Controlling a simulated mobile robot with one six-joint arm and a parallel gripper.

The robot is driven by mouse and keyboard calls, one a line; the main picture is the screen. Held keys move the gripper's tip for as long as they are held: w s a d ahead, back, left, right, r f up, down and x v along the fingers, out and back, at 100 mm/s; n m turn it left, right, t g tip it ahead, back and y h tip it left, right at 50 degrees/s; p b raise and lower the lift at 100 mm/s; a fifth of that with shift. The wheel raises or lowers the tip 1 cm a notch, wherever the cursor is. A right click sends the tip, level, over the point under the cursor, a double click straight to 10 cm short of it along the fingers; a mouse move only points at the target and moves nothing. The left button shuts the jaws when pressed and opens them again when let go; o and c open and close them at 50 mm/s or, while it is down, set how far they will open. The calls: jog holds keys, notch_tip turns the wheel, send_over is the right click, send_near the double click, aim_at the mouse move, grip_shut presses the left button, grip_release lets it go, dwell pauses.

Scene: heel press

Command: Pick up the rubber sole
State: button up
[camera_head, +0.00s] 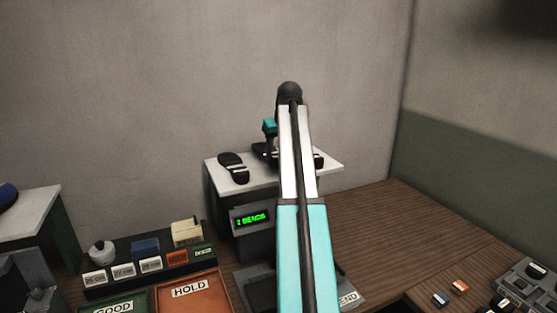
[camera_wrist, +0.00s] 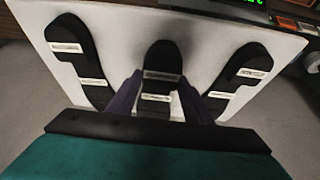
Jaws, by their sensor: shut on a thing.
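Three black rubber soles with white label strips lie side by side on a white-topped stand (camera_wrist: 215,32). In the wrist view, the middle sole (camera_wrist: 161,58) is between the two dark fingers of my gripper (camera_wrist: 159,88), which are shut on it near its closer end. It still appears to rest on the white top; I cannot tell any lift. The left sole (camera_wrist: 70,36) and right sole (camera_wrist: 247,62) lie apart from the fingers. In the head view, one sole (camera_head: 233,167) shows clearly on the stand (camera_head: 222,158). My arm hides most of the others and the gripper.
A grey machine with a green display (camera_head: 251,218) stands below the white top. A dark rack (camera_head: 150,271) of labelled slots, a green GOOD tray (camera_head: 113,308) and an orange HOLD tray (camera_head: 190,291) are at left.

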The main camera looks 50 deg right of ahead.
jog(key=shift+r, duration=0.5)
jog(key=s+a+r+b, duration=0.1)
jog(key=s+a+b, duration=0.4)
jog(key=s, duration=0.9)
jog(key=a, duration=0.2)
jog(key=shift+a+r, duration=0.25)
jog(key=shift+a, duration=0.15)
